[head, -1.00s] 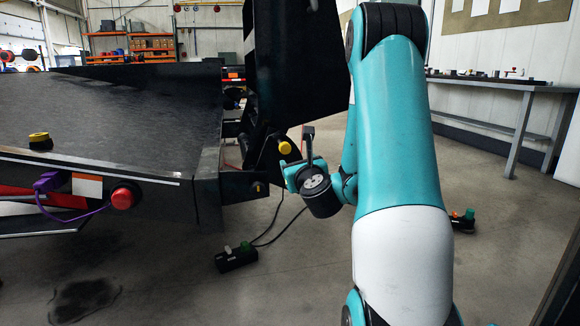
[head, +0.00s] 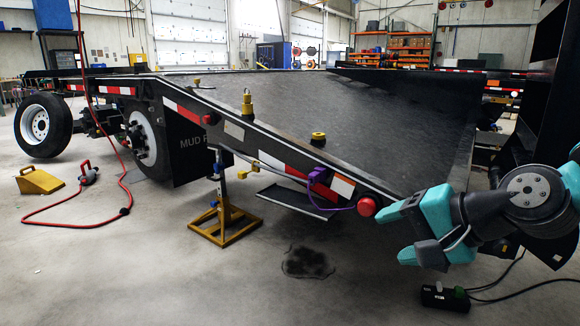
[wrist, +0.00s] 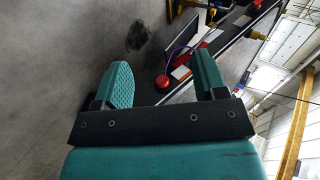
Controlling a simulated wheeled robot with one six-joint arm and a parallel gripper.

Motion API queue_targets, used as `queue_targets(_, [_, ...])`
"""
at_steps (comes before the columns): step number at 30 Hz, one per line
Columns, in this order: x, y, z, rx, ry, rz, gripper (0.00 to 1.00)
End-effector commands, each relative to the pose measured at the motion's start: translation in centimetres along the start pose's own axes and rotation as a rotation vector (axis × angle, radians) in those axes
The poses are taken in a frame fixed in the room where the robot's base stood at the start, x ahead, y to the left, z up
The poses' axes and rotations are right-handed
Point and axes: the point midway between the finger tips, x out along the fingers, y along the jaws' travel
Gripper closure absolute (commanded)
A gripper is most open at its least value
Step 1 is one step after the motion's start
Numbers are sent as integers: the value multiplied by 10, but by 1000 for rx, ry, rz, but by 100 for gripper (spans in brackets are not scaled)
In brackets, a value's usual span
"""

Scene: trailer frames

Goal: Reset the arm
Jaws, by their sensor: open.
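My gripper (head: 396,233) is at the right of the head view, its teal fingers pointing left. The fingers stand apart with nothing between them. It is close in the picture to a red round lamp (head: 367,206) at the trailer frame's rear corner, but I cannot tell the gap. In the wrist view my gripper (wrist: 163,80) shows two spread teal fingers. The red lamp (wrist: 162,82) appears beyond them, and the tips seem to touch nothing. The rest of my arm is cut off by the right edge of the head view.
The black trailer frame (head: 300,140) fills the middle. A yellow stand (head: 225,225), a yellow wheel chock (head: 38,181) and a red hose (head: 75,222) are on the floor left. A black box with cables (head: 445,298) lies lower right. The front floor is mostly clear.

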Motion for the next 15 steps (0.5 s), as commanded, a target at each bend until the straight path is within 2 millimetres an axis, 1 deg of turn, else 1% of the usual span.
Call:
queue_targets(1, [-13, -16, 31, -179, -95, 60, 35])
queue_targets(3, [-25, -17, 64, -405, -218, 141, 35])
queue_targets(6, [-47, -15, 100, -677, -376, 223, 35])
queue_targets(8, [-62, -13, 117, -822, -463, 259, 35])
queue_targets(9, [-72, -12, 126, -912, -520, 281, 35])
queue_targets(11, [-89, -10, 139, -1042, -604, 308, 35])
queue_targets(12, [-100, -8, 146, -1124, -661, 325, 35])
queue_targets(13, [-109, -7, 151, -1185, -702, 335, 35])
queue_targets(15, [-119, -23, 145, -1161, -693, 338, 35])
